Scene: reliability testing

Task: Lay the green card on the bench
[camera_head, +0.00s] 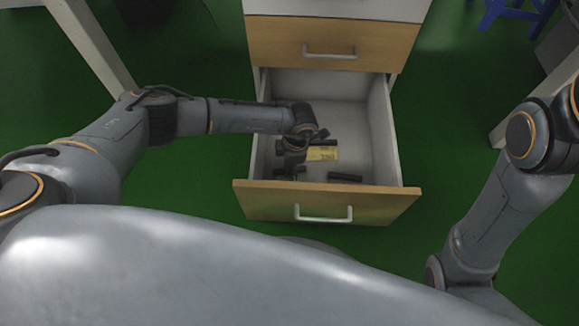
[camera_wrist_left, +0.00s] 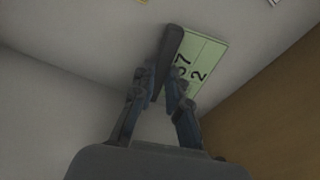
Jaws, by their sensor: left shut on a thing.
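The green card (camera_wrist_left: 205,62) shows in the left wrist view as a pale green face with dark digits, with a dark bar (camera_wrist_left: 172,50) along its left edge. My left gripper (camera_wrist_left: 163,84) has its fingers closed around the lower end of this bar. In the head view my left gripper (camera_head: 292,166) is low inside the open drawer (camera_head: 364,115), and I cannot make out the green face there. The bench does not show clearly. My right arm comes in at the right; its gripper is out of view.
A yellow card (camera_head: 323,154) with a dark upper edge lies in the drawer just right of my left gripper. A dark bar (camera_head: 345,178) lies near the drawer front (camera_head: 375,208). The drawer walls stand close around the gripper. A closed drawer (camera_head: 375,46) is above.

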